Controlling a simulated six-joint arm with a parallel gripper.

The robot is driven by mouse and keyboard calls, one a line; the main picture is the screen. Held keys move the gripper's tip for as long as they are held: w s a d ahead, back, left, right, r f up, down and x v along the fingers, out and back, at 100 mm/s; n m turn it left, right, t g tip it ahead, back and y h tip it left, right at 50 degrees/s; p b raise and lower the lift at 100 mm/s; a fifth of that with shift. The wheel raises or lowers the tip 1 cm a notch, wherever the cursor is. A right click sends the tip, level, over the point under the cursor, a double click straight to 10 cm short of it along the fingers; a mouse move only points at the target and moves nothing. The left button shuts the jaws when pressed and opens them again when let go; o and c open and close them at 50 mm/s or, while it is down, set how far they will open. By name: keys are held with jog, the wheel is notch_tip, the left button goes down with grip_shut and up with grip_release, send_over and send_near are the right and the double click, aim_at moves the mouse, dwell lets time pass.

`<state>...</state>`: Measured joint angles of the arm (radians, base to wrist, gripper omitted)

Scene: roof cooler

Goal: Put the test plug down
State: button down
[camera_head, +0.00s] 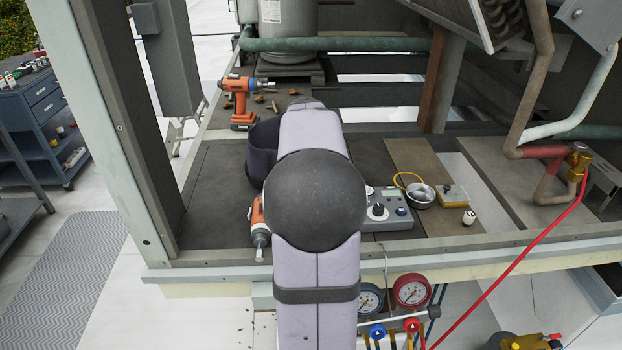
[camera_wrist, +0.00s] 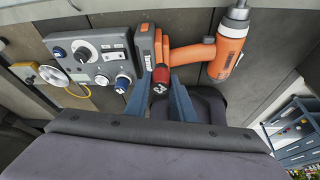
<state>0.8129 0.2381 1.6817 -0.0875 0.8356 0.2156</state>
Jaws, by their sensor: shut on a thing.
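In the wrist view my gripper (camera_wrist: 159,92) has its two blue-grey fingers closed around a small red and dark piece, which looks like the test plug (camera_wrist: 160,77). Its lower part is hard to make out. The grey test box (camera_wrist: 112,42), with a large dial and smaller knobs, lies just left of the fingers. It also shows in the head view (camera_head: 402,222), right of my arm. In the head view my arm hides the gripper and the held piece.
An orange driver (camera_wrist: 232,45) lies right beside the fingers; its tip end shows in the head view (camera_head: 257,228). A yellow box (camera_head: 454,195), metal cup (camera_head: 421,195) and small white cylinder (camera_head: 469,217) sit farther right.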

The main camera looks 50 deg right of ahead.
jog(key=shift+s+a+b, duration=0.75)
jog(key=shift+s+a, duration=1.3)
jog(key=s+d+r+m+g+h+p, duration=0.15)
jog(key=d+m+p, duration=0.4)
jog(key=d, duration=0.55)
jog(key=d+r+m+g+y+p, duration=0.15)
jog(key=d+m+p, duration=0.35)
jog(key=d, duration=0.6)
jog(key=shift+n+h, duration=0.4)
jog(key=shift+n, duration=0.35)
jog(key=shift+w+f+p, duration=0.1)
jog(key=shift+f+p, duration=1.8)
jog(key=shift+f, duration=2.65)
jog(key=shift+a+f, duration=0.1)
